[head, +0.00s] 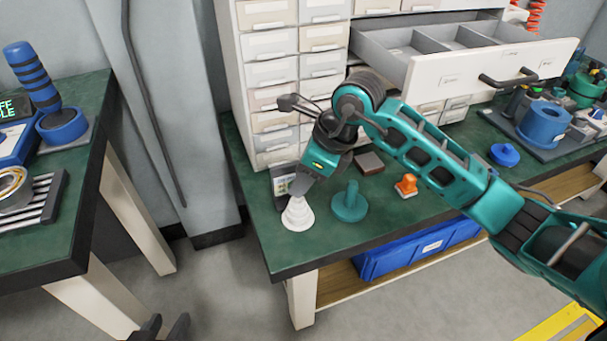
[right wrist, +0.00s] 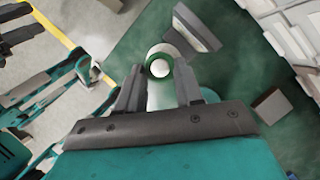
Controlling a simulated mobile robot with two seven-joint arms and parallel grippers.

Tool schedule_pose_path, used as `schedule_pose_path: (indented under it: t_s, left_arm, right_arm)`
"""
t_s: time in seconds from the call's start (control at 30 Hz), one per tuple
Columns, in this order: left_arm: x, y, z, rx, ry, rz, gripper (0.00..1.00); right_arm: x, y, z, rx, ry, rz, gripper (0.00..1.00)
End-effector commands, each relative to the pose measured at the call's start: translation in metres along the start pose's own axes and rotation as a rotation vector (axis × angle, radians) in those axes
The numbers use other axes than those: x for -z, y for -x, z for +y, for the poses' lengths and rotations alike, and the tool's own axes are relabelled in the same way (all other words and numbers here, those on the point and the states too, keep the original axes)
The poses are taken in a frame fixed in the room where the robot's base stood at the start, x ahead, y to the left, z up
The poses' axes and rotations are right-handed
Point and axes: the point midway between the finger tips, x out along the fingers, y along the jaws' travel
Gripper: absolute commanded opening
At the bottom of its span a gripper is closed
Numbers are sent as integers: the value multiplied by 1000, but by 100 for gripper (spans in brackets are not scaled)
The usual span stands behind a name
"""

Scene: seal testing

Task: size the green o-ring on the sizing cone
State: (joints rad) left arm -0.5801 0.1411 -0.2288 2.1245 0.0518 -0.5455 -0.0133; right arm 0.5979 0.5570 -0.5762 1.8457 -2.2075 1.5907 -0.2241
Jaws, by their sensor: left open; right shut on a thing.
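The white stepped sizing cone (head: 298,215) stands upright near the front left corner of the green-topped bench. My right gripper (head: 308,187) points down over it, and its fingers hide part of the cone's top. In the right wrist view, the green o-ring (right wrist: 151,57) sits between the fingertips of my right gripper (right wrist: 160,72), which is shut on it. The ring shows around the white round top of the cone (right wrist: 160,69); I cannot tell how firmly it rests there. My left gripper (head: 165,328) is open and empty, low over the floor, away from the bench.
A teal post on a round base (head: 349,205) stands just right of the cone, with an orange stamp-like piece (head: 406,186) farther right. A small display card (head: 281,181) stands behind the cone. A drawer cabinet (head: 285,80) with an open drawer (head: 480,65) rises behind.

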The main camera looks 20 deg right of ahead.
Motion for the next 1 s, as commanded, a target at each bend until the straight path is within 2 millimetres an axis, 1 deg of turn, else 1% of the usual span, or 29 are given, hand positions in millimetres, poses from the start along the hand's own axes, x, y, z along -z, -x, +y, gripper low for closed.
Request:
schedule_pose_path:
  t_s: [0.2, 0.5, 1.0]
  left_arm:
    - [-9, -5, -2, 3, -2, -7, 43]
    - [-14, -8, -3, 4, -2, -6, 43]
    - [-16, -12, -3, 3, -2, 4, 43]
  right_arm:
    - [4, -7, 0, 0, 0, 1, 8]
    - [7, -16, 0, 1, -1, 0, 8]
    - [13, -29, 0, 0, -1, 1, 8]
